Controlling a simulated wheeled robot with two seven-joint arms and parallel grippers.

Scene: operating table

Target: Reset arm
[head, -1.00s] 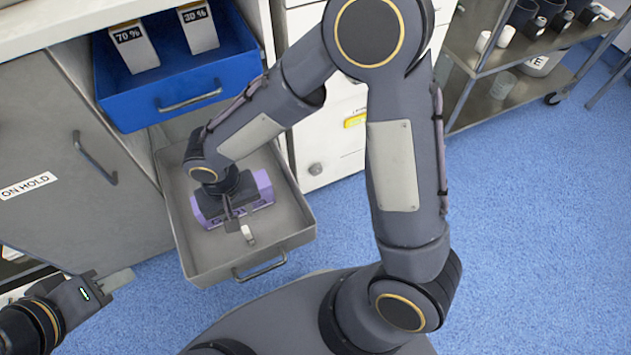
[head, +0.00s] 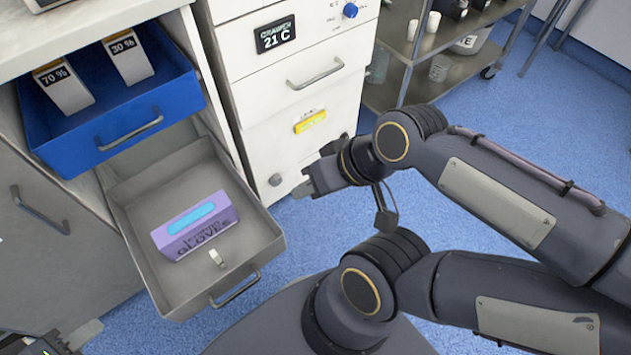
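My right arm is folded at the right of the head view. Its gripper (head: 308,183) is clear of the drawers, in front of the white cabinet, and I cannot make out its finger gap. My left gripper (head: 85,338) shows only partly at the bottom left edge, and its fingers are too cut off to judge. A purple glove box (head: 196,226) with a blue opening on top lies in the open grey drawer (head: 245,242). No gripper touches it.
A blue drawer (head: 165,133) above stands open with two white cartons, marked 70% (head: 64,88) and 30% (head: 128,58). The white cabinet (head: 285,110) stands behind my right gripper. A metal shelf cart (head: 450,66) stands at the back. Blue floor is open at the right.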

